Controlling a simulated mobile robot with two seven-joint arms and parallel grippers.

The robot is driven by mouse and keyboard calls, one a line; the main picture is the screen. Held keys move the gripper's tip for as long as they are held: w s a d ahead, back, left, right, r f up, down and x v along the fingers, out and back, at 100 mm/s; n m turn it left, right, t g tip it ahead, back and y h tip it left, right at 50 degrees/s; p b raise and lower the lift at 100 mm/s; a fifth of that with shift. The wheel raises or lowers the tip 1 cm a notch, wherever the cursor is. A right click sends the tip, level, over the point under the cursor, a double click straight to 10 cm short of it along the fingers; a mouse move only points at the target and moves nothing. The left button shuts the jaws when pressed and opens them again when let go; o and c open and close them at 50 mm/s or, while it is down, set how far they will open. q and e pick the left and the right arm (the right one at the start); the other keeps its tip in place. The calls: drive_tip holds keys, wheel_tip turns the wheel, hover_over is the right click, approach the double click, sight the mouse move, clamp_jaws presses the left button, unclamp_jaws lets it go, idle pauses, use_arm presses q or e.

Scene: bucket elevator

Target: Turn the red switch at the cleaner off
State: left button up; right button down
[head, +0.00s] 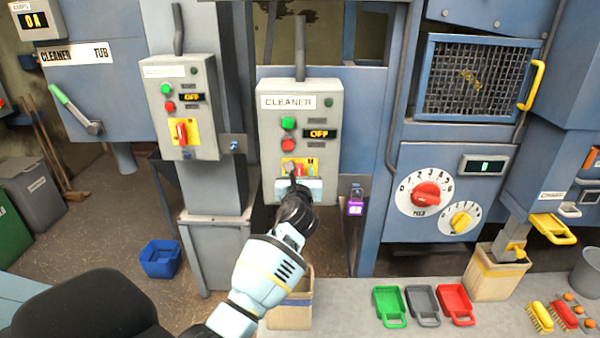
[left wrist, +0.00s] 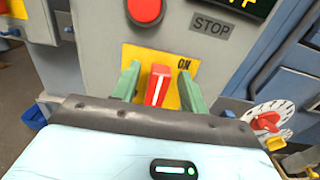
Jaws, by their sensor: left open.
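The grey cleaner box (head: 270,130) stands at the middle of the head view, with a white CLEANER label, a green button, a red button and a display reading OFF. Its red switch (left wrist: 160,84) is on a yellow plate (left wrist: 192,62) in the left wrist view. The switch has a white line, stands nearly upright and leans slightly right; ON is printed at the plate's upper right. My left gripper (head: 298,178) is in front of the plate and mostly hides the switch in the head view. Its green fingers (left wrist: 160,85) are open, one on each side of the switch; contact is unclear. My right gripper is not in view.
A similar grey box (head: 205,140) with its own red switch is to the left. A control panel with a red dial (head: 427,196) is to the right. A small purple padlock-like item (head: 355,208) hangs close to the cleaner box. Green, grey and red scoops lie on the counter (head: 345,318).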

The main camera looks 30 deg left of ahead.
use_arm(q)
clamp_jaws()
